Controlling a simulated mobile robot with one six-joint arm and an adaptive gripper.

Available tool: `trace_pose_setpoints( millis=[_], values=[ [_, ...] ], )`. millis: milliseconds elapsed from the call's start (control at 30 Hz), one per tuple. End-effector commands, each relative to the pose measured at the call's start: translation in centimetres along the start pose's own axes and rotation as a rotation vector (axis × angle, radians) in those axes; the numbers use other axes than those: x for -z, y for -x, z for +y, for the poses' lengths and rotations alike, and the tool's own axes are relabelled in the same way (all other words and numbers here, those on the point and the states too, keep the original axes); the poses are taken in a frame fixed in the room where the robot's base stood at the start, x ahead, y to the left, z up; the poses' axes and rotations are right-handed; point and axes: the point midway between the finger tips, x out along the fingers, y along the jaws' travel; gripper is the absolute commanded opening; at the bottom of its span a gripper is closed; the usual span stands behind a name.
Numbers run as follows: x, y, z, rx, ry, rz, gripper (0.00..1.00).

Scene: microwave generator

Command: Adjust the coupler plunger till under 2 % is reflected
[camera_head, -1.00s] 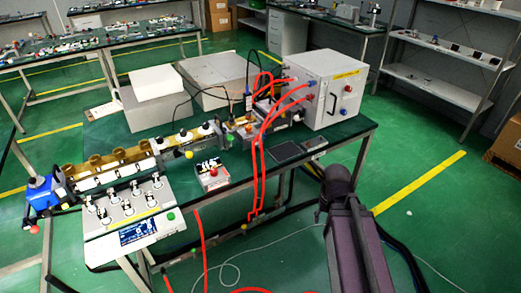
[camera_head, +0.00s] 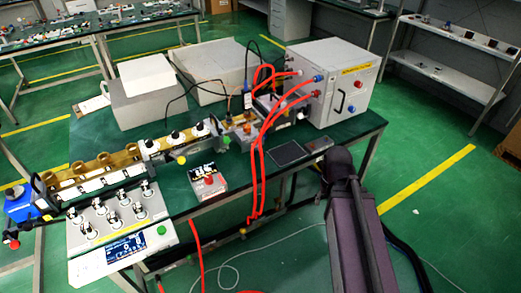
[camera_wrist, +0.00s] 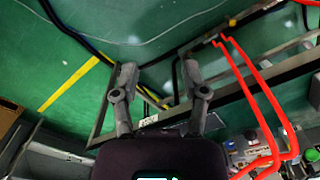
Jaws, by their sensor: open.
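A waveguide line (camera_head: 130,165) with brass-coloured sections runs along the green bench. I cannot tell which part is the coupler plunger. A control panel (camera_head: 92,236) with several knobs and a lit display (camera_head: 125,246) lies at the bench's front left; the reading is too small to read. My gripper (camera_wrist: 160,72) is open and empty in the wrist view, above the floor beside the bench frame. It is outside the head view.
A white generator cabinet (camera_head: 330,82) stands at the bench's right end, with red hoses (camera_head: 258,165) looping from it and hanging down the front. A black pad (camera_head: 286,153) lies on the bench (camera_head: 345,128).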

Motion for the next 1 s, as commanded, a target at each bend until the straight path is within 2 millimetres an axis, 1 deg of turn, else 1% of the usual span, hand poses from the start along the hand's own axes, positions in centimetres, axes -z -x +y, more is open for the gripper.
trace_pose_setpoints(
  millis=[333,367,400,567,700,767,867,1000],
  values=[
    [0.0,0.0,0.0,0.0,0.0,0.0,0.57],
    [0.0,0.0,0.0,0.0,0.0,0.0,0.66],
    [0.0,0.0,0.0,0.001,-0.001,0.0,0.78],
    [0.4,-0.6,-0.4,0.025,-0.022,0.004,0.78],
    [1.3,-1.9,-0.8,0.091,-0.089,0.013,0.78],
    [1.9,-2.6,-1.4,0.134,-0.131,0.017,0.78],
    [3.1,-3.9,-2.7,0.229,-0.22,0.02,0.78],
    [5.3,-5.7,-4.9,0.395,-0.377,0.007,0.78]
  ],
)
